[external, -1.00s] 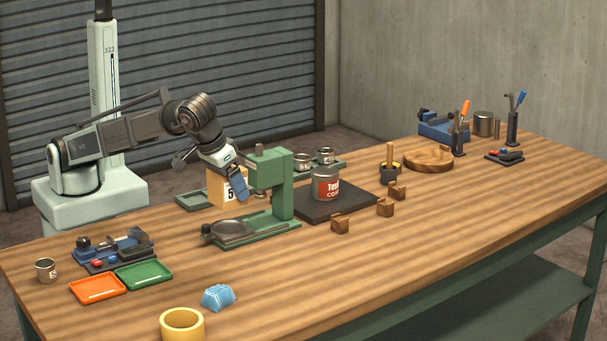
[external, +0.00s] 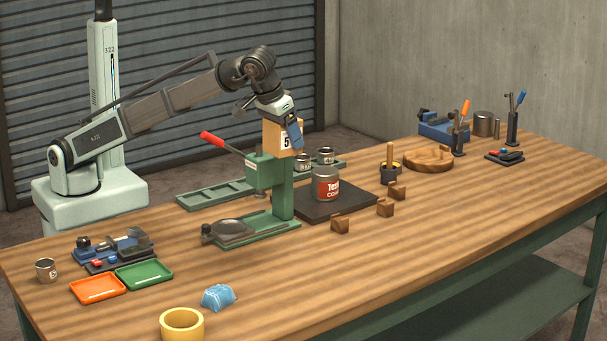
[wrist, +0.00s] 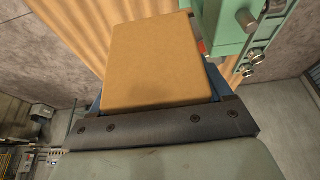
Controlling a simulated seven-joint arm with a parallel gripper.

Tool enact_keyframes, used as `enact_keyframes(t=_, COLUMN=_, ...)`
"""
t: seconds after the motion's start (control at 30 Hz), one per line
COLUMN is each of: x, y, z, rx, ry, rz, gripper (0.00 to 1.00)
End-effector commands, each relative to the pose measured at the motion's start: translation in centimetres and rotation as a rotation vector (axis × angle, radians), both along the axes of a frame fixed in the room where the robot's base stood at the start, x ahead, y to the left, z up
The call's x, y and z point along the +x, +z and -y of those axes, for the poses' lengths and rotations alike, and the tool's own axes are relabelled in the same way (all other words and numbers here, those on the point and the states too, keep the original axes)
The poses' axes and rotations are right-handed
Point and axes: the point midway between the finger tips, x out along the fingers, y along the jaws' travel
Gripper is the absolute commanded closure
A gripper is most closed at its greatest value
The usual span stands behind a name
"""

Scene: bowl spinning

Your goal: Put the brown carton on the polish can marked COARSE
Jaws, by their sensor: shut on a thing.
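In the wrist view the carton (wrist: 155,65) fills the space in front of my gripper (wrist: 155,103). The polish can (external: 326,186), grey with a red label that appears to read COARSE, stands upright on a dark square plate (external: 345,208). It is lower than the carton and to its right. The carton is apart from the can.
The green press (external: 282,195) with a red-tipped lever (external: 222,142) stands left of the can, close to the carton. A green tray (external: 215,194) and small cans (external: 325,156) are behind. Brown wooden blocks (external: 385,208) lie right and front of the plate. The front right tabletop is clear.

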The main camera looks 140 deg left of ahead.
Motion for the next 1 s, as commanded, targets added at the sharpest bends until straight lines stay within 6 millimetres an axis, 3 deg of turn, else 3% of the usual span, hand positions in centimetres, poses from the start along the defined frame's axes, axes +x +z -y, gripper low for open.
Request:
enact_keyframes(t=0.1, x=-1.7, y=0.0, z=-4.2, rx=0.0, ry=0.005, rz=0.002, gripper=0.58)
enact_keyframes(t=0.6, x=-10.0, y=0.1, z=-19.1, rx=0.008, ry=-0.003, rz=0.003, gripper=0.58)
enact_keyframes(t=0.9, x=-14.3, y=0.1, z=-24.6, rx=0.017, ry=-0.007, rz=0.002, gripper=0.58)
enact_keyframes(t=1.0, x=-14.6, y=-1.3, z=-24.7, rx=0.016, ry=-0.01, rz=0.001, gripper=0.58)
